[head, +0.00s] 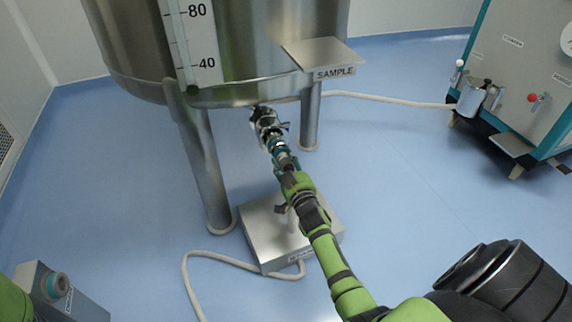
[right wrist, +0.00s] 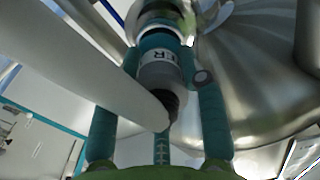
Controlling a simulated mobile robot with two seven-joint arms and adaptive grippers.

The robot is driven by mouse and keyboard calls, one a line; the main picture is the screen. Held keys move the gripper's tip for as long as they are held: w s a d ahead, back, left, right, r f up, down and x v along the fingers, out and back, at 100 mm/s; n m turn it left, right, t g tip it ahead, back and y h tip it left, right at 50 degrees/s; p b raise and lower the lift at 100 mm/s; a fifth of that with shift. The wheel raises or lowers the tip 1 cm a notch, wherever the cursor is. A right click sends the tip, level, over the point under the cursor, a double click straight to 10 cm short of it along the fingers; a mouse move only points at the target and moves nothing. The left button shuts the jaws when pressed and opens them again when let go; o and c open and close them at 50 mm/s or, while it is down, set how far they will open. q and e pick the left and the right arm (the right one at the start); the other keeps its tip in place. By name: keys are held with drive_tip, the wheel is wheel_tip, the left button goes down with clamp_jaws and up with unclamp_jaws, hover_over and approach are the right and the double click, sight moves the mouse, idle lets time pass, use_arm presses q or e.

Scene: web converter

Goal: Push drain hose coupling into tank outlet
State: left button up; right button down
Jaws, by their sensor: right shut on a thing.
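The steel tank (head: 240,50) stands on legs, and its metal outlet (head: 263,118) hangs under the bottom rim. My right gripper (head: 284,160) is below the outlet, pointing up toward it. It is shut on the drain hose coupling (right wrist: 160,72), a grey body with dark lettering, a teal ring and a black ribbed lower end. The coupling is in line with the outlet and very close to it. I cannot tell whether it is fully seated. My left gripper is not in view.
A steel floor box (head: 265,232) with a pale hose (head: 192,265) sits under the tank. A sample shelf (head: 320,53) juts out above right. A teal-edged cabinet (head: 530,80) stands at right. A grey box (head: 75,305) is at lower left. A pale cylinder (right wrist: 95,65) crosses the wrist view.

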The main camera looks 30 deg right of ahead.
drive_tip(key=shift+x, duration=0.8)
idle(0.4)
drive_tip(key=c, duration=0.6)
unclamp_jaws()
drive_tip(key=shift+r, duration=0.1)
drive_tip(key=shift+c, duration=0.2)
drive_tip(key=shift+s, duration=0.1)
drive_tip(key=shift+s, duration=0.2)
drive_tip(key=v, duration=1.1)
drive_tip(key=shift+s, duration=0.25)
drive_tip(key=shift+a, duration=0.15)
